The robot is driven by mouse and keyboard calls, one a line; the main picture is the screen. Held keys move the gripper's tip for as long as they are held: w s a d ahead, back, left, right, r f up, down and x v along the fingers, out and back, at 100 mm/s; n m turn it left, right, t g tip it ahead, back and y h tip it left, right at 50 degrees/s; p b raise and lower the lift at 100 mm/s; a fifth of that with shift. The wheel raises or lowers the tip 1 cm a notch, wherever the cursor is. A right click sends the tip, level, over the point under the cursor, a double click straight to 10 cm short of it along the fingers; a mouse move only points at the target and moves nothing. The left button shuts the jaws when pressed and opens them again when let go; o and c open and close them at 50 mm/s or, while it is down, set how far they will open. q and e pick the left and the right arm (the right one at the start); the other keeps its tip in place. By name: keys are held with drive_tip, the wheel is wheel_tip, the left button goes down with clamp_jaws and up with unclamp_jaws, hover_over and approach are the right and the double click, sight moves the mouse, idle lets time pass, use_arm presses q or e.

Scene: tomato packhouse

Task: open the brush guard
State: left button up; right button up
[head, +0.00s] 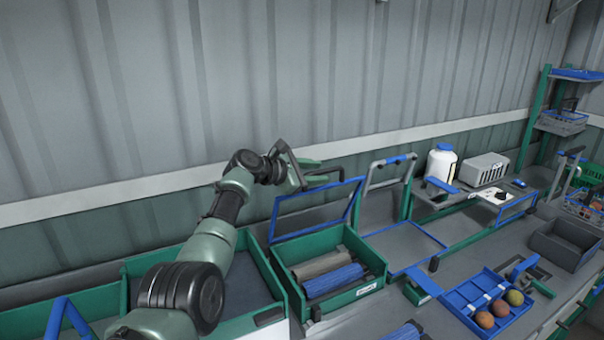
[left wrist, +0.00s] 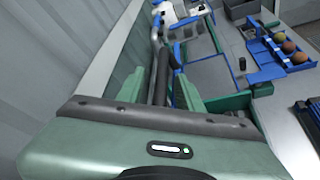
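The brush guard (head: 318,208) is a blue-edged panel at the back of a green box (head: 335,300). It stands raised, leaning back, and the box below it is uncovered. Inside lie a grey roller (head: 320,266) and a blue brush roller (head: 333,281). My left gripper (head: 322,177) is just above the guard's top edge, near its middle. In the left wrist view its green fingers (left wrist: 161,93) are apart, with a dark bar (left wrist: 164,75) showing between them. I cannot tell whether they touch it. My right gripper is not in view.
Right of the box are a grey hoop-shaped frame (head: 367,182) and a blue-edged flat area (head: 405,248). A white bottle (head: 440,164) and a grey device (head: 484,169) stand behind. A blue tray (head: 487,302) holds several fruits. The ribbed wall is close behind my arm.

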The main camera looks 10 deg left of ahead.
use_arm(q)
drive_tip(key=shift+b+v, duration=0.8)
drive_tip(key=shift+v, duration=2.4)
